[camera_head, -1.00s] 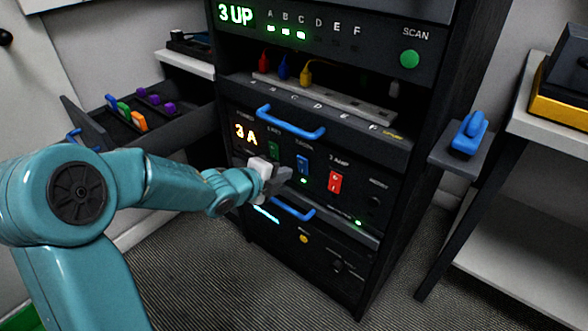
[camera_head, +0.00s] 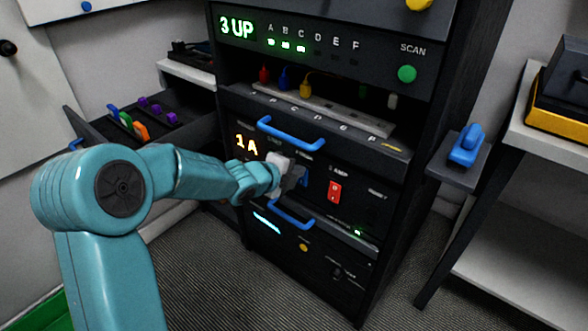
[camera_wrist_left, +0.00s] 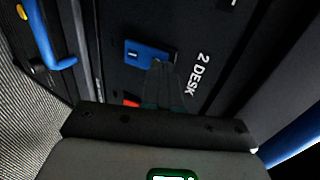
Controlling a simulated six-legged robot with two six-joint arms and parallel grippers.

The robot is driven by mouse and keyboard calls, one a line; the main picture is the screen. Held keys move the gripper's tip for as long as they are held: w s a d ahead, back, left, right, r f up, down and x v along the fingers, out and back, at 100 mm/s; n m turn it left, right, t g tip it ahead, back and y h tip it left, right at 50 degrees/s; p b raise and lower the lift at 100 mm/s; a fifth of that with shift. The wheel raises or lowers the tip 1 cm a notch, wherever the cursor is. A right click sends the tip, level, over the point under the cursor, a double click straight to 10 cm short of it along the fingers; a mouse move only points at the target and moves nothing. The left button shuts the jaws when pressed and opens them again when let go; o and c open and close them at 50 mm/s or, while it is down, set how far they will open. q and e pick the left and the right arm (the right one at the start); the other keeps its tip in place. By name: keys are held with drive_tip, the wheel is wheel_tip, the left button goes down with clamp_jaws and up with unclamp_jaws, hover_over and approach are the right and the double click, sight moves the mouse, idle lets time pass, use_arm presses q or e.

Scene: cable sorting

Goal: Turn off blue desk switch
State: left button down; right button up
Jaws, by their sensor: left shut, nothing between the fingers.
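The blue desk switch (camera_wrist_left: 136,52) is on the dark panel beside the label "2 DESK" in the left wrist view. In the head view only a sliver of blue (camera_head: 305,177) shows beside my gripper. My left gripper (camera_head: 297,179) is shut with nothing held, right in front of the switch. Its fingertips (camera_wrist_left: 160,68) overlap the switch's edge in the wrist view; I cannot tell whether they touch it. The red switch (camera_head: 335,192) is to the right. The panel display (camera_head: 246,145) reads "1 A". The green switch is hidden behind my gripper.
Blue handles protrude above (camera_head: 292,134) and below (camera_head: 292,215) the switch row. An open drawer (camera_head: 97,138) is at the left. A side shelf with a blue object (camera_head: 467,146) stands right of the rack.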

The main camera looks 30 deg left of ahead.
use_arm(q)
drive_tip(key=shift+r+p, duration=0.7)
use_arm(e)
drive_tip(key=shift+r, duration=0.5)
